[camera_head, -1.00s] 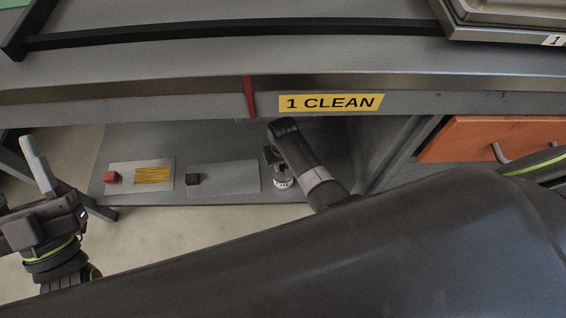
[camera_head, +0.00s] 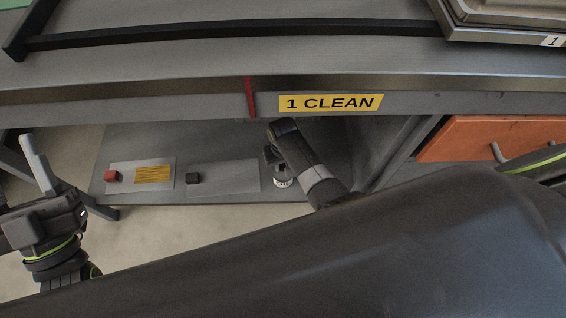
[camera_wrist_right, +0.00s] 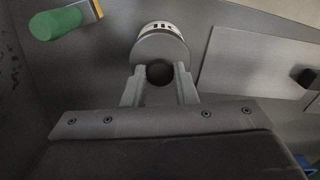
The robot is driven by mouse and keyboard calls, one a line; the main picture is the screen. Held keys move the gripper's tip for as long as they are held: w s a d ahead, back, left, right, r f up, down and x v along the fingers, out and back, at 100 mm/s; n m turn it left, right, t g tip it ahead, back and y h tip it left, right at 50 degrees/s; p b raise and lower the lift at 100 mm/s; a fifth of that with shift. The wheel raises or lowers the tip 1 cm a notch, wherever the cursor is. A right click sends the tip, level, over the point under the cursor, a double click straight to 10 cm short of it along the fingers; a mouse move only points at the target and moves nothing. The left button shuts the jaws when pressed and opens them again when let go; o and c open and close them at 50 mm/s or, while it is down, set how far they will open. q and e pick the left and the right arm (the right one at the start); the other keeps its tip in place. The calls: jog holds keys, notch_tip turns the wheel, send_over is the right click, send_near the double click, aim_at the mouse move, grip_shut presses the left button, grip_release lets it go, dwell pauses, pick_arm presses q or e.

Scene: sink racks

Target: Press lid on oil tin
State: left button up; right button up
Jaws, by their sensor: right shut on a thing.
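The oil tin (camera_head: 283,183) is a small round can with a white, dark-lettered band. It stands on the lower shelf, partly hidden by my right arm. In the right wrist view the tin's band (camera_wrist_right: 158,28) shows behind a grey round top, which looks like the lid (camera_wrist_right: 160,48). My right gripper (camera_wrist_right: 160,80) is shut on a dark round knob (camera_wrist_right: 160,73) at that lid. I cannot tell whether the lid is fully seated. My left gripper (camera_head: 42,165) hangs at the far left, away from the tin; its jaw opening is unclear.
Left of the tin, a plate with a black block (camera_head: 193,178) and a plate with a red block (camera_head: 112,176) and yellow patch lie on the shelf. The counter edge with a "1 CLEAN" label (camera_head: 330,103) overhangs. A green cylinder (camera_wrist_right: 56,23) lies near the tin.

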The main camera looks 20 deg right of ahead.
jog(key=shift+p, duration=0.3)
dwell(0.6)
jog(key=o, duration=1.5)
jog(key=shift+r, duration=0.1)
jog(key=shift+r+p, duration=3.45)
jog(key=shift+p, duration=0.65)
grip_shut()
